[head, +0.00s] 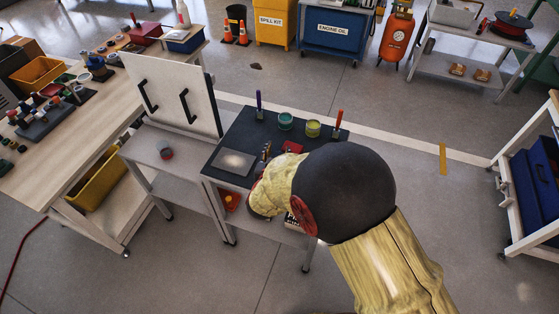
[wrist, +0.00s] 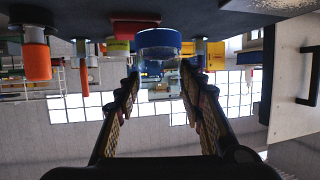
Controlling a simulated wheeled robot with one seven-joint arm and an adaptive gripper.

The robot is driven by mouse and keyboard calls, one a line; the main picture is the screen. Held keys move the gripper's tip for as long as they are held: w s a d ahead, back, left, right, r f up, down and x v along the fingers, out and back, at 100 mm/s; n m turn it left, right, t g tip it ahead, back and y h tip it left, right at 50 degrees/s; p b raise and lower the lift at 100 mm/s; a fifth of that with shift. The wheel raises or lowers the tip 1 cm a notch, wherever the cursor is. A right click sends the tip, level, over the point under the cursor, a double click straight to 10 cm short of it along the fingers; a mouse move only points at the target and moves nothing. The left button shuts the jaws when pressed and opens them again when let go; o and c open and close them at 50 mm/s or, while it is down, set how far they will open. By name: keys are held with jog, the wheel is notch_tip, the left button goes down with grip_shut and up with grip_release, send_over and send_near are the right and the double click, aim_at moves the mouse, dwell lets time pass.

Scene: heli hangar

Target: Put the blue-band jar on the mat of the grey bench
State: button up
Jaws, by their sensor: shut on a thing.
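In the wrist view, which looks upside down, the jar with a blue band (wrist: 158,40) sits between the fingertips of my gripper (wrist: 159,78), which is shut on it. The jar's base is close to the dark bench top; I cannot tell whether it touches. In the head view my arm hides the jar and most of my gripper, over the front of the grey bench (head: 212,187).
Behind on the bench stand a teal jar (head: 286,121), a yellow jar (head: 313,129), a purple-handled tool (head: 259,104) and a red-handled tool (head: 338,121). A red item (head: 293,147) lies near my arm. A white panel with black handles (head: 172,92) rises at the left.

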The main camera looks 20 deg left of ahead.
jog(key=shift+w+d+f, duration=0.1)
jog(key=shift+w+f, duration=0.4)
jog(key=shift+f, duration=0.1)
jog(key=shift+w+f+b, duration=0.2)
jog(key=shift+f+b, duration=1)
jog(key=shift+f, duration=0.5)
jog(key=shift+f, duration=0.15)
jog(key=o, duration=1.3)
